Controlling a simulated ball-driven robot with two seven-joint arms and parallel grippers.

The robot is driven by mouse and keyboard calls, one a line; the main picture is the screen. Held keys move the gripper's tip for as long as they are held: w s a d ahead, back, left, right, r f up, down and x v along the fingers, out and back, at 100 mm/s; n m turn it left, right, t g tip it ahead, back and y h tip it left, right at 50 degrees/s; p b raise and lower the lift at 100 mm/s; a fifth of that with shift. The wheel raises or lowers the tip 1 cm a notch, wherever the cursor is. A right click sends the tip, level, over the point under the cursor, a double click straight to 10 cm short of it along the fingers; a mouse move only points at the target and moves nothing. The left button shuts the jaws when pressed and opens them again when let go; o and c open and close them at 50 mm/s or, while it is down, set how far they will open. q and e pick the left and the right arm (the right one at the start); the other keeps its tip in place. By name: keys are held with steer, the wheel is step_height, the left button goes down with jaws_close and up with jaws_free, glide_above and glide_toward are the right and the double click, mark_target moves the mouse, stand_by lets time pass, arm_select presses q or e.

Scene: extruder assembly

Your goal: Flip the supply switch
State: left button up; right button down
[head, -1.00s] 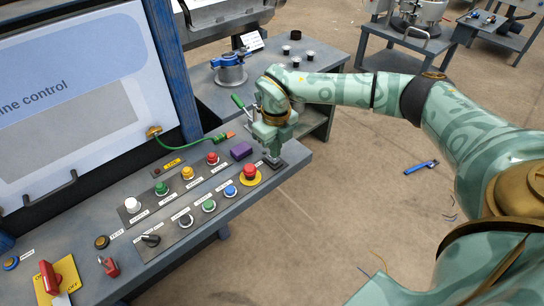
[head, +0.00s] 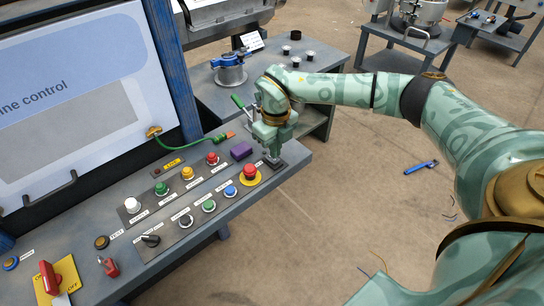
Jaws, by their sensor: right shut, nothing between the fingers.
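A grey control panel (head: 196,212) carries rows of buttons and switches. My right gripper (head: 273,160) points down at the panel's right end, with its fingers shut and empty. The fingertips are at a small dark switch plate (head: 284,167), which they partly cover. I cannot tell whether they touch it, which way its switch is set, or whether it is the supply switch; the labels are too small to read surely. My left gripper is not in view.
A red mushroom button (head: 250,171) on a yellow ring sits just left of the fingertips, near a purple block (head: 241,151). A green cable (head: 190,142) runs behind. A red rotary handle (head: 49,277) is at the lower left. Open floor lies right of the panel.

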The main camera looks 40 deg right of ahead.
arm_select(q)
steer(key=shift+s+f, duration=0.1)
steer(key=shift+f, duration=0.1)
arm_select(e)
steer(key=shift+f, duration=0.95)
stand_by(0.7)
steer(key=shift+r, duration=0.1)
step_height(320, 180, up, 7)
steer(key=p, duration=0.5)
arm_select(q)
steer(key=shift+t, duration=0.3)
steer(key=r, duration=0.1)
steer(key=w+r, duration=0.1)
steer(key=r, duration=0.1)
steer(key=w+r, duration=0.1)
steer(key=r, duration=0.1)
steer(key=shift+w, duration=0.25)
